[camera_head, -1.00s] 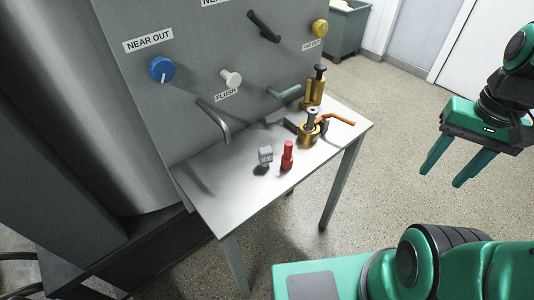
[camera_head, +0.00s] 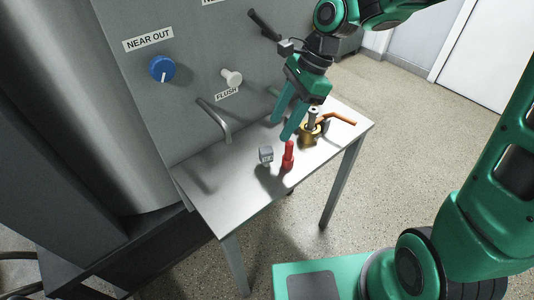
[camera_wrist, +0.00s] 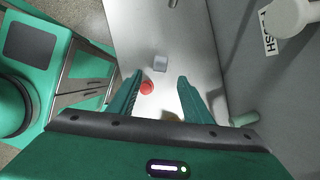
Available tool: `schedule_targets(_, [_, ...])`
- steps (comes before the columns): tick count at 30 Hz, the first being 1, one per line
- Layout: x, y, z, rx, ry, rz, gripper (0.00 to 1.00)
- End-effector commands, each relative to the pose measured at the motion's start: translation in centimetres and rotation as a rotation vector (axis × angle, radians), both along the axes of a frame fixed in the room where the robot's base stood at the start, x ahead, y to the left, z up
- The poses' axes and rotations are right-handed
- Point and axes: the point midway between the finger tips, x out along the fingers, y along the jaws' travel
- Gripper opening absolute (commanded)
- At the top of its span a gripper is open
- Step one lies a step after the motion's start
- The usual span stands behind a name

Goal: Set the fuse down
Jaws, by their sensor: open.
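My gripper (camera_head: 281,128) is open and empty, fingers pointing down above the small metal table (camera_head: 217,192); its fingers also show in the wrist view (camera_wrist: 160,76). A red stepped cylinder (camera_head: 288,157) stands upright on the table, just below and apart from the fingertips. In the wrist view the red cylinder (camera_wrist: 147,87) shows from above near the left finger. A small grey block (camera_head: 266,155) sits on the table left of it; it also shows in the wrist view (camera_wrist: 160,63). I cannot tell which of these is the fuse; nothing is held.
A brass fitting (camera_head: 309,136) with an orange lever (camera_head: 341,118) stands behind the red cylinder. The grey panel carries a blue knob (camera_head: 162,69), a white knob (camera_head: 232,78) and a bent grey handle (camera_head: 217,121). The table's near left part is clear.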

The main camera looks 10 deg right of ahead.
Motion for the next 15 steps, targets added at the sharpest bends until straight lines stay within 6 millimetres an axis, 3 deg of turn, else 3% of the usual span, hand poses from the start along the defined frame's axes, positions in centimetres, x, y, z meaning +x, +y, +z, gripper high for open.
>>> schedule_targets(9, [-0.4,1.8,-3.8,0.006,0.012,-0.01,0.45])
schedule_targets(15, [-0.4,2.3,-5.1,0.004,0.01,-0.01,0.45])
